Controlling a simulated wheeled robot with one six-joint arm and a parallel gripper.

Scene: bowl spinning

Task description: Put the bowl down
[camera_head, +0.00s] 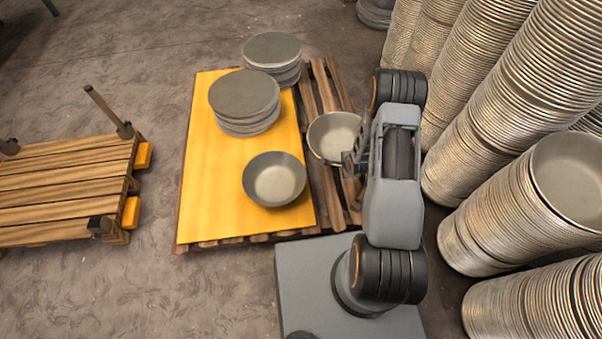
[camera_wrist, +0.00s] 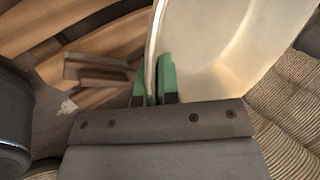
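A light metal bowl (camera_head: 334,137) is at my gripper (camera_head: 352,163), over the right, bare-slat part of the pallet in the head view. In the wrist view, the green-padded fingers of my gripper (camera_wrist: 154,82) are on either side of the wall of the bowl (camera_wrist: 225,50), shut on its rim. The bowl looks tilted in the wrist view. I cannot tell whether its base touches the slats. A second, dark-rimmed bowl (camera_head: 274,180) sits upright on the yellow sheet (camera_head: 208,200), left of my gripper and apart from it.
Two stacks of round grey plates or upturned bowls, one near (camera_head: 244,98) and one far (camera_head: 272,50), stand on the pallet (camera_head: 335,195). Tall bowl stacks (camera_head: 500,85) crowd the right side. An empty wooden pallet (camera_head: 60,190) lies at left, with clear floor between.

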